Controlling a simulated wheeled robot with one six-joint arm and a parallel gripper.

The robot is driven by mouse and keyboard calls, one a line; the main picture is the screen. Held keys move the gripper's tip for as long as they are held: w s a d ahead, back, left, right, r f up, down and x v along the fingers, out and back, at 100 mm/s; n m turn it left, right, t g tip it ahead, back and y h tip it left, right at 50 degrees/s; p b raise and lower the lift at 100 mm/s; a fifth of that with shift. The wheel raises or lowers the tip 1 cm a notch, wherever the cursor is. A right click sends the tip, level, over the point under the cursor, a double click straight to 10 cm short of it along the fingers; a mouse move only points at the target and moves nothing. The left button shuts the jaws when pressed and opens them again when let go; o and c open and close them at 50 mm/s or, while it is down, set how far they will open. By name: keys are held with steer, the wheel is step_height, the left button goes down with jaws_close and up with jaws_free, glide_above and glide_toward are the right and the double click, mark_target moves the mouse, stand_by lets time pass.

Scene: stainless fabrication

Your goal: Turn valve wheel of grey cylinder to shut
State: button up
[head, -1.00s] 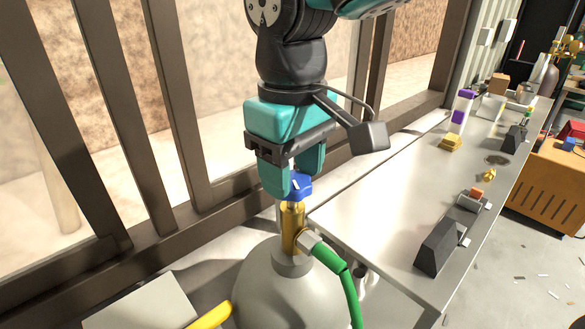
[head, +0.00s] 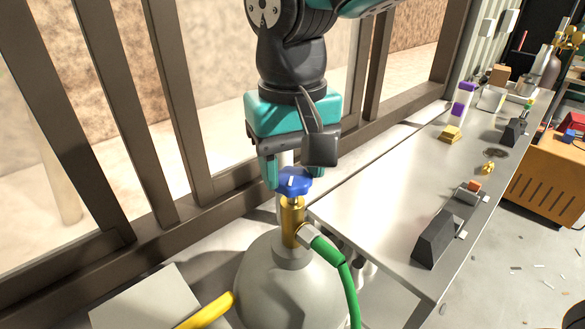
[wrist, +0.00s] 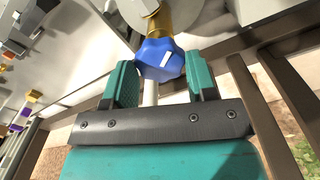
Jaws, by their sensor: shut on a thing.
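The grey cylinder (head: 285,285) stands upright in the lower middle of the head view. A brass valve (head: 292,220) rises from its top, with a blue lobed wheel (head: 294,181) bearing a white mark. My gripper (head: 291,178) points down from above with its teal fingers on either side of the wheel, shut on it. In the wrist view the wheel (wrist: 160,60) sits between the two fingertips (wrist: 160,72), its white mark facing the camera.
A green hose (head: 345,275) runs from the valve's side outlet. A yellow handle or pipe (head: 208,312) is at lower left. A steel bench (head: 375,205) carrying blocks and small fixtures stands close on the right. A brown window frame (head: 165,100) stands behind the cylinder.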

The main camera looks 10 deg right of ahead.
steer(key=m, duration=0.4)
steer(key=shift+p, duration=0.4)
steer(key=shift+r+m+p, duration=0.1)
steer(key=shift+m+p, duration=0.3)
steer(key=shift+m, duration=1.9)
steer(key=shift+m+p, duration=0.55)
steer(key=shift+m, duration=1.75)
